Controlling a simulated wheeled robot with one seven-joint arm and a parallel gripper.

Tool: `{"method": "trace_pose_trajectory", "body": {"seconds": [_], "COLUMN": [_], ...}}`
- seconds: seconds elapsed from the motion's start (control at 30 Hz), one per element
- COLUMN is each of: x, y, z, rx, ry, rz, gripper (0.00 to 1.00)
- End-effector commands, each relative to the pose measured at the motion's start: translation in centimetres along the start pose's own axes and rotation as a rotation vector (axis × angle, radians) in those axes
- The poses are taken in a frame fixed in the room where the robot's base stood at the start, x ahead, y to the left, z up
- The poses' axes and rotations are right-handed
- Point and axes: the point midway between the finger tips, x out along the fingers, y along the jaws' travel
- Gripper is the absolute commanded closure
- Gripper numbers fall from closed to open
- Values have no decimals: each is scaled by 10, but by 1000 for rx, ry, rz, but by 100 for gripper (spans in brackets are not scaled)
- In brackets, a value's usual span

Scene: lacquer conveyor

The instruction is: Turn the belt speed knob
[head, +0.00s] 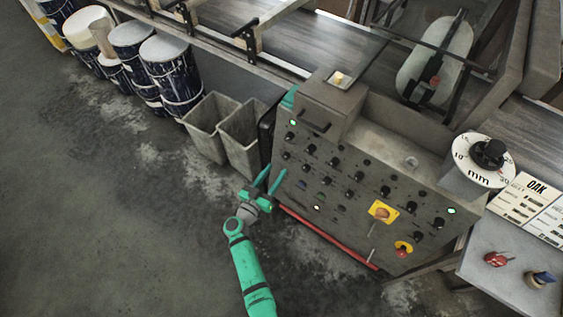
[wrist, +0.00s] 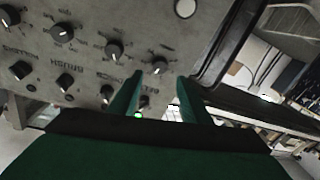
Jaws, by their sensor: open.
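The sloped grey control panel (head: 345,240) carries rows of small black knobs. My gripper (head: 275,172) is open at the panel's left edge, with its green fingers pointing towards it. In the wrist view my gripper (wrist: 159,78) has its fingers spread, and a black knob (wrist: 159,67) with a pale pointer mark shows between and just beyond the tips. A label that seems to read BELT (wrist: 149,97) shows upside down between the fingers, beside a partly hidden dark knob (wrist: 144,102). I cannot tell which of these is the belt speed knob, or whether a finger touches one.
Two grey bins (head: 207,125) stand left of the panel, with blue-and-white drums (head: 169,75) behind. A red bar (head: 330,238) runs along the panel's lower edge. A round mm dial (head: 484,160) and an OAK card (head: 530,205) are at right. The floor at left is clear.

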Motion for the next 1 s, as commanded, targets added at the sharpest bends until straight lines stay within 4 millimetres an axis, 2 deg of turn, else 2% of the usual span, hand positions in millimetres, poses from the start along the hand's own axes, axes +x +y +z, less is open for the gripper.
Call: {"method": "trace_pose_trajectory", "body": {"seconds": [0.1,0.3,0.5,0.77,0.93,1.0], "x": [22,48,58,59,59,59], "y": [0,0,0,0,0,0], "z": [-1,0,0,0,0,0], "rx": [0,-1,0,-1,-1,-1], "ry": [0,0,-1,-1,-1,-1], "rz": [2,1,0,-1,-1,-1], "gripper": [56,56,56,56,95,97]}}
